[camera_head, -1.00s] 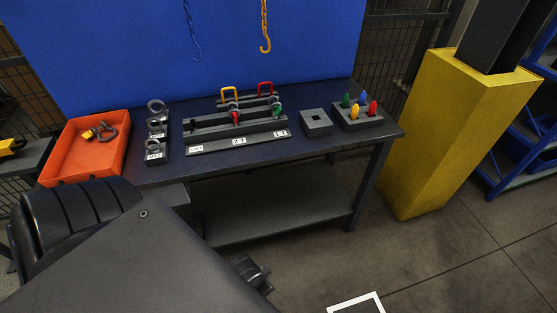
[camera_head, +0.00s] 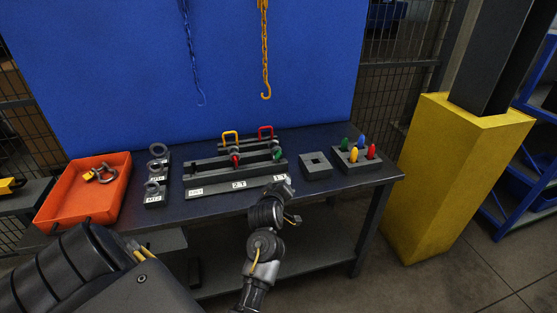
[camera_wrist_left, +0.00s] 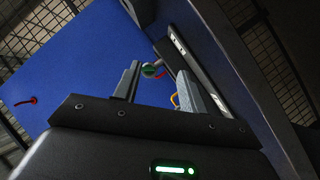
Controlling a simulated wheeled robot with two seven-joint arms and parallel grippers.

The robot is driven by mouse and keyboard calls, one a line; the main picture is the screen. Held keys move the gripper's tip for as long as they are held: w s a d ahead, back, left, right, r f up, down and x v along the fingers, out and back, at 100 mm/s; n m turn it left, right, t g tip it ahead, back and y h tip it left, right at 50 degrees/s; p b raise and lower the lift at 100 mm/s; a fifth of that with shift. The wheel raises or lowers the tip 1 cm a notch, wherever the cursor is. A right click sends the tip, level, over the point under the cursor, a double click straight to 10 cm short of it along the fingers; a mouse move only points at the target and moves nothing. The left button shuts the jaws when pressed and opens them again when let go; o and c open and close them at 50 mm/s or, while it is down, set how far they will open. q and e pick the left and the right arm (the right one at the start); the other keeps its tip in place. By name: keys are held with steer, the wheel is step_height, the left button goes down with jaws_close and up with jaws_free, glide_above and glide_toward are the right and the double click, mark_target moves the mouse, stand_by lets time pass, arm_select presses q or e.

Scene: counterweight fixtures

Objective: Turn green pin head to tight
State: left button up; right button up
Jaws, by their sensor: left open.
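My left gripper (camera_head: 279,187) is at the bench's front edge, just in front of the fixture's right end. It is open and empty in the left wrist view (camera_wrist_left: 158,85). The tight or loose state of the pin cannot be read. My right gripper is not in view.
An orange bin (camera_head: 70,210) stands at left, and a block with several coloured pegs (camera_head: 350,164) at right. A yellow hook (camera_head: 265,94) hangs behind.

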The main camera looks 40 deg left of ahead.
mark_target(278, 157)
arm_select(q)
steer(key=w+a+n+y, duration=0.1)
steer(key=w+a, duration=0.2)
steer(key=w+a+n+p, duration=0.1)
steer(key=w+a, duration=0.3)
steer(key=w+a+n+y, duration=0.1)
steer(key=w+a+n, duration=0.1)
steer(key=w+a, duration=0.1)
steer(key=shift+w+a+r+y, duration=0.15)
steer(key=shift+w+r+y, duration=0.2)
steer(key=shift+w, duration=0.25)
steer(key=shift+p, duration=0.3)
steer(key=c, duration=0.7)
